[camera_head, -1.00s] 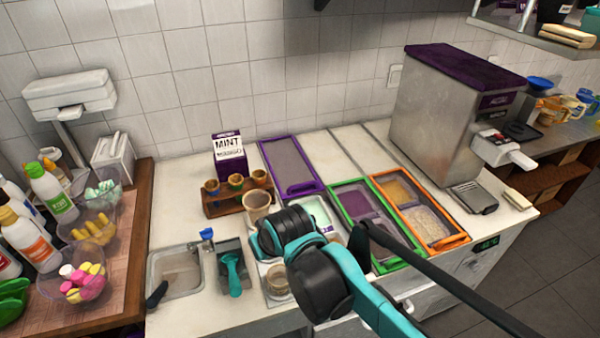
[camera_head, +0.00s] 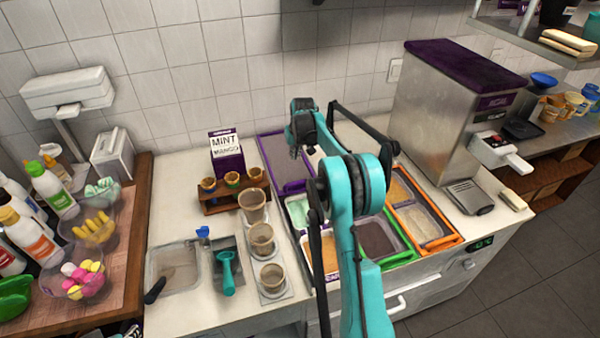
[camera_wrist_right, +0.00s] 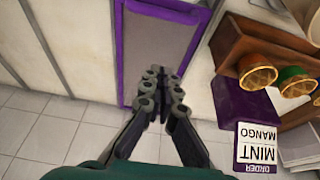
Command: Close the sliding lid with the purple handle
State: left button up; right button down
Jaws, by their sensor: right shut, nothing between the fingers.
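The sliding lid with the purple handle (camera_head: 288,163) is a grey panel in a purple frame at the back of the counter, behind the uncovered purple-framed bins (camera_head: 299,209). Its labelled purple handle end (camera_wrist_right: 170,11) shows at the top of the right wrist view. My right gripper (camera_head: 297,149) is over the lid's wall-side part in the head view. In the wrist view its fingers (camera_wrist_right: 161,78) are shut and empty at the lid's wall-side end; contact cannot be told. My arm hides part of the bins. My left gripper is not in view.
The mint mango box (camera_head: 227,155) and wooden cone holder (camera_head: 222,199) stand just left of the lid. Green-framed (camera_head: 408,257) and orange-framed (camera_head: 460,240) bins lie to the right, beside a steel dispenser (camera_head: 432,120). The tiled wall is close behind.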

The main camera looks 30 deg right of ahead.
jog(key=b, duration=0.2)
send_over(297, 187)
jog(key=w+d, duration=0.1)
jog(key=w, duration=0.3)
notch_tip(297, 187, down, 10)
jog(key=shift+w, duration=0.15)
jog(key=s, duration=0.2)
jog(key=s+b, duration=0.1)
jog(key=shift+a+f, duration=0.25)
jog(key=shift+a, duration=0.1)
jog(key=shift+s+a, duration=0.1)
jog(key=shift+s, duration=0.2)
jog(key=shift+s+f, duration=0.1)
jog(key=shift+s, duration=0.1)
